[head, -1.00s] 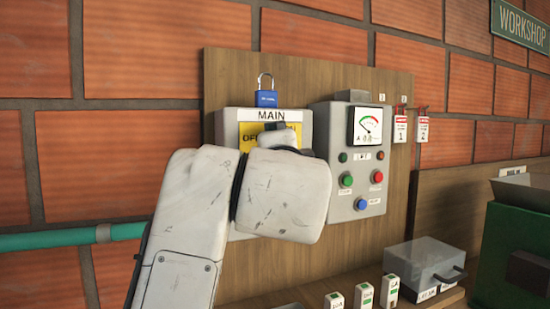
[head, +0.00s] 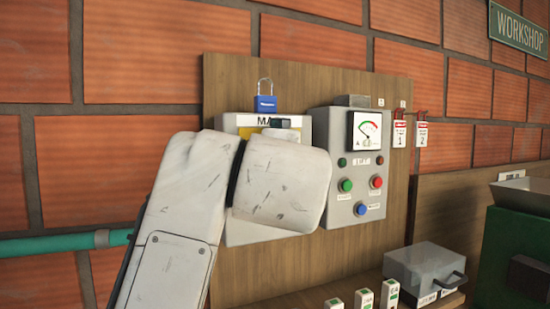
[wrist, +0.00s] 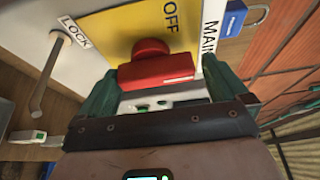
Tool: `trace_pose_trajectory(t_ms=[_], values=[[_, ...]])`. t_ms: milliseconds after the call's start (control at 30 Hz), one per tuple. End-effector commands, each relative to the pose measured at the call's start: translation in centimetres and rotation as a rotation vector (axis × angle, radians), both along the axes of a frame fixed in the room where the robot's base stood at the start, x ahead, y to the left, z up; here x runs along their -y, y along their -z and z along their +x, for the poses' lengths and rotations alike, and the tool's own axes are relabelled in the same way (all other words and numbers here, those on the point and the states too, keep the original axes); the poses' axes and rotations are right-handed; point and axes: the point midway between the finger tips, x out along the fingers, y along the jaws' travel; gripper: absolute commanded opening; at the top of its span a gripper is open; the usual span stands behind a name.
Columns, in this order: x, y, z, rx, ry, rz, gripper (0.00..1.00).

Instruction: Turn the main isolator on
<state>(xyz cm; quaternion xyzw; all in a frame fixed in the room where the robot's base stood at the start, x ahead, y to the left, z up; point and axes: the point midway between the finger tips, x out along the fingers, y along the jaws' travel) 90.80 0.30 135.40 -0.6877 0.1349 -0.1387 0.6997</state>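The main isolator is a pale grey box (head: 240,232) on the wooden board, mostly hidden behind my arm in the head view. In the wrist view its red handle (wrist: 156,72) stands out from a yellow plate (wrist: 115,30) marked OFF. My gripper (wrist: 160,85) faces the handle, with one green finger on each side of it. The fingers are spread, and a narrow gap seems to show on the right side of the handle. Whether the left finger touches the handle is unclear.
A grey lever (wrist: 46,80) beside a LOCK label shows in the wrist view. A control panel (head: 345,190) with a meter and buttons stands close on the right. A grey box (head: 424,268) sits on the bench.

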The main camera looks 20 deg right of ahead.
Motion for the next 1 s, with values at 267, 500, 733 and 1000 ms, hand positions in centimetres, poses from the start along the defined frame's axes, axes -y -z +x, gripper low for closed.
trace_pose_trajectory(t_ms=[267, 500, 733, 1000], values=[[-0.2, 0.0, -0.4, 0.001, 0.000, -0.001, 1.00], [-1.6, 0.1, -3.6, 0.001, -0.001, -0.002, 1.00], [-3.3, 0.0, -7.6, 0.002, -0.002, -0.001, 1.00], [-4.3, -0.1, -10.0, 0.001, -0.001, -0.002, 1.00]])
